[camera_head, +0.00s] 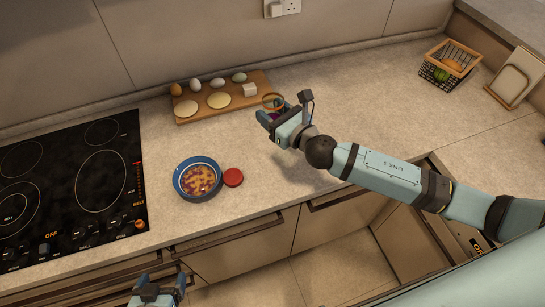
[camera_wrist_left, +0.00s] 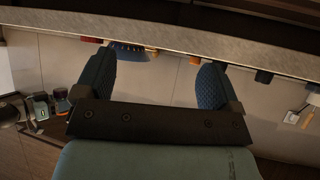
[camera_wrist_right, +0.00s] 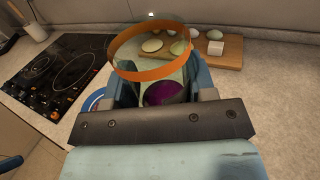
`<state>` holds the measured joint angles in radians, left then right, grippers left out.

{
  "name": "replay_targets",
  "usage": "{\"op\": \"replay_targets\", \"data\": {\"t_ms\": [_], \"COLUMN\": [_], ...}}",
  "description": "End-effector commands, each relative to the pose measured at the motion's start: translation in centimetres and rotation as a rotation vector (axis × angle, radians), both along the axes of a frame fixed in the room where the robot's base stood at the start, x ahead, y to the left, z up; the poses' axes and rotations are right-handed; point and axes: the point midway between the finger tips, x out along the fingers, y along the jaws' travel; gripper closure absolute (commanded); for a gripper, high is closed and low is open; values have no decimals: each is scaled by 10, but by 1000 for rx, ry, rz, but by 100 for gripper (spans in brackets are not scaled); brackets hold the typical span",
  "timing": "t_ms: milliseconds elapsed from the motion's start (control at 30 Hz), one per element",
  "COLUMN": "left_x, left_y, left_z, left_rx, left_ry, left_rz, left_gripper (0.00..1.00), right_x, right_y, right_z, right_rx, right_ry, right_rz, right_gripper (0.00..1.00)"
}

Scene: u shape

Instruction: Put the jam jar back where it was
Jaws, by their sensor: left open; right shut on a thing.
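My right gripper (camera_head: 266,119) is shut on the jam jar (camera_head: 273,101), at the right end of the wooden board in the head view. The jar (camera_wrist_right: 152,65) is open-topped glass with an orange band and purple jam inside; my fingers partly hide it. I cannot tell whether it touches the counter. A round red lid (camera_head: 232,177) lies on the counter beside a blue bowl (camera_head: 181,191) with a yellow and dark red filling. My left gripper (camera_head: 157,291) is low at the front, below the counter edge. Its fingers (camera_wrist_left: 155,85) are apart and empty.
A wooden board (camera_head: 192,117) holds eggs, pale rounds and a white block. A black cooktop (camera_head: 66,190) is at left. A wire basket (camera_head: 449,68) and a rack (camera_head: 515,78) stand at far right. The counter between board and basket is clear.

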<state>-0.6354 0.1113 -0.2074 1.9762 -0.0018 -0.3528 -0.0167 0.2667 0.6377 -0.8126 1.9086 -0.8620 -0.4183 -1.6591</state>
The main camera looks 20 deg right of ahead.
Motion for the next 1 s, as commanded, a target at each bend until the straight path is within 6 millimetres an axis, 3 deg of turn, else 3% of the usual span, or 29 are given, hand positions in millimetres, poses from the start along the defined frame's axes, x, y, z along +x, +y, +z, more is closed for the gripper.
{"op": "replay_targets", "data": {"t_ms": [100, 433, 600, 767, 1000], "left_x": [1, 10, 9, 7, 8], "left_y": [1, 1, -5, -9, -11], "left_z": [-10, -42, -55, -60, -84], "left_rx": [6, 11, 4, -3, -8], "left_ry": [-4, -17, -9, -6, -12], "left_rz": [-6, -25, -33, -40, -41], "left_gripper": [11, 11, 11, 11, 11], "right_x": [-1, -1, 0, 0, -1], "right_y": [1, 0, -1, 0, 0], "right_z": [-34, -120, -143, -151, -185], "right_rx": [2, 1, 0, -1, 0], "right_ry": [7, 4, 2, 0, 2], "right_rz": [-3, -3, -3, -1, -2], "right_gripper": [85, 85, 85, 85, 85]}}
